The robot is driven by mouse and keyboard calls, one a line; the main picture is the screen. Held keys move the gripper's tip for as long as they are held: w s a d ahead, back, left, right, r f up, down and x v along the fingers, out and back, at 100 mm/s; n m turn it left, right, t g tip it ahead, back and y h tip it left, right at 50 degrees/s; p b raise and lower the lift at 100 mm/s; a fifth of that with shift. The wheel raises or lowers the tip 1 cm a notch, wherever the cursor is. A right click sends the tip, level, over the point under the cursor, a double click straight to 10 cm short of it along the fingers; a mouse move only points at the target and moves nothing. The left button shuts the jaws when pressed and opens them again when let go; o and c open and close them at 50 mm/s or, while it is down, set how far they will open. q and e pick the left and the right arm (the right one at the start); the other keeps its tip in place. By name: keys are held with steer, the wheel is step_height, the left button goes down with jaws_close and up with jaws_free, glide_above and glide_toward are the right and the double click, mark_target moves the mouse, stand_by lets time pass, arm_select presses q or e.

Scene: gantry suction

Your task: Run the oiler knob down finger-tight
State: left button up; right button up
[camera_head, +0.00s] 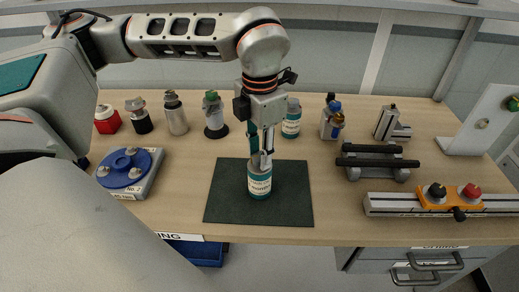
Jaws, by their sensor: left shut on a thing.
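My left gripper (264,160) points straight down over the dark green mat. It is shut on the top of a teal bottle with a white label (260,182), which stands upright on the mat. The fingers cover the bottle's top, so I cannot make out its cap or any knob there. No part in view is clearly readable as the oiler knob. A small blue and amber fitting (337,122) stands at the back, right of centre. My right gripper is not in view.
A blue round tray (124,170) sits left of the mat (225,208). Several bottles line the back, including another teal one (291,122). A grey clamp block (378,172) and a rail with an orange knob plate (450,199) lie right. The table front is clear.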

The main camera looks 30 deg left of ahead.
arm_select(q)
steer(key=m, duration=0.3)
steer(key=shift+r+p, duration=0.1)
steer(key=shift+p, duration=0.3)
steer(key=m+p, duration=0.1)
steer(key=m, duration=0.3)
steer(key=m+p, duration=0.1)
steer(key=m, duration=0.4)
steer(key=m+p, duration=0.1)
steer(key=m, duration=0.3)
steer(key=shift+m+p, duration=0.3)
steer(key=shift+p, duration=0.05)
steer(key=shift+m, duration=0.4)
steer(key=shift+m+p, duration=0.4)
steer(key=shift+m, duration=1.5)
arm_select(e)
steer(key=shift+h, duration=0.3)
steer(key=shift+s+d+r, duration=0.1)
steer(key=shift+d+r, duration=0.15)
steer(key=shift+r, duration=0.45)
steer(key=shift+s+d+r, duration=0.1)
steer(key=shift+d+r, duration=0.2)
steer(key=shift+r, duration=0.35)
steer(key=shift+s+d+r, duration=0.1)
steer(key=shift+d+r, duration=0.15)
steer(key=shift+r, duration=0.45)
